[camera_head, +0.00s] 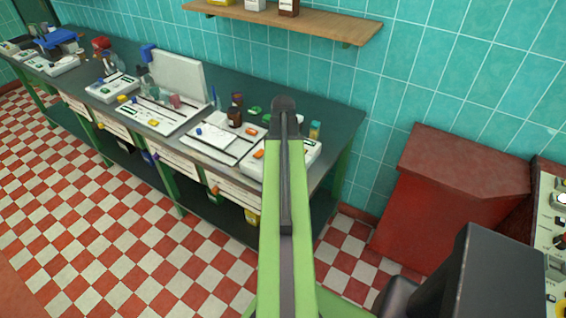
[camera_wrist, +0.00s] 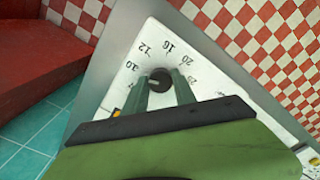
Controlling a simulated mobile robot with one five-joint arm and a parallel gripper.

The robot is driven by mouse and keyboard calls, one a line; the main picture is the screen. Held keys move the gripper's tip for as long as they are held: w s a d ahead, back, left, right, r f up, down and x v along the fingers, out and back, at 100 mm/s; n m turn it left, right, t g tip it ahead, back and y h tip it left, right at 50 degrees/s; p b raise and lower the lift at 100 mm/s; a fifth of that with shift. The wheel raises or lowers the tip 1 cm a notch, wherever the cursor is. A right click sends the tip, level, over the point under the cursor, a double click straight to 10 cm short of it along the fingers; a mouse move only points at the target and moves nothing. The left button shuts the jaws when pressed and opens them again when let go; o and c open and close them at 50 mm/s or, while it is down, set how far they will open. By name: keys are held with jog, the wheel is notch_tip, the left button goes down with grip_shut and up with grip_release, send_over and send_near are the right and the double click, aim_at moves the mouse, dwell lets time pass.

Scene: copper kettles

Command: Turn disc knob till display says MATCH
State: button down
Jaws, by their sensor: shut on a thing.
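In the wrist view a round black disc knob (camera_wrist: 159,76) sits on a pale dial plate (camera_wrist: 135,55) printed with numbers such as 10, 12, 16, 20 and 25. My gripper (camera_wrist: 161,83) is shut on the knob, with one grey-green finger on either side of it. The knob's pointer mark cannot be made out. No display with readable words shows in either view. In the head view the fingers and knob cannot be seen.
In the head view a panel (camera_head: 551,240) with knobs is cut off at the right edge. A red cabinet (camera_head: 425,215) stands beside it. A long bench (camera_head: 325,110) with instruments and bottles runs along the tiled wall. Checkered floor (camera_head: 120,220) lies open at left.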

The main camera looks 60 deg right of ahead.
jog(key=shift+m, duration=0.9)
jog(key=c, duration=1)
grip_release()
jog(key=shift+r, duration=0.1)
notch_tip(320, 180, up, 17)
jog(key=p, duration=1.7)
jog(key=shift+r, duration=0.1)
